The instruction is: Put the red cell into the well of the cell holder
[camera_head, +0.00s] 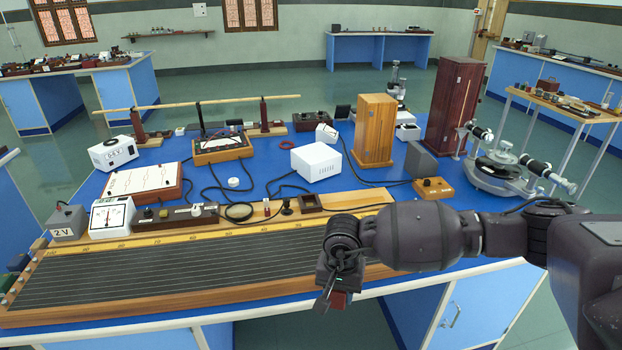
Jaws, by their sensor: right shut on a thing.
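My right gripper (329,300) points down at the front edge of the long wooden wire board and is shut on a small dark red block, the red cell (340,300). The jaws and wrist cover part of the cell. A small dark wooden box (310,202) with a recessed top stands behind the board, behind and to the left of my gripper. It may be the cell holder, but I cannot tell for sure. My left gripper is not in view.
The wire board (180,275) fills the front of the blue bench. Black leads, a white box (316,162), a meter (111,217) and a wooden cabinet (374,130) stand behind it. A spectrometer (500,172) is at the right. Some blue top (255,185) is bare.

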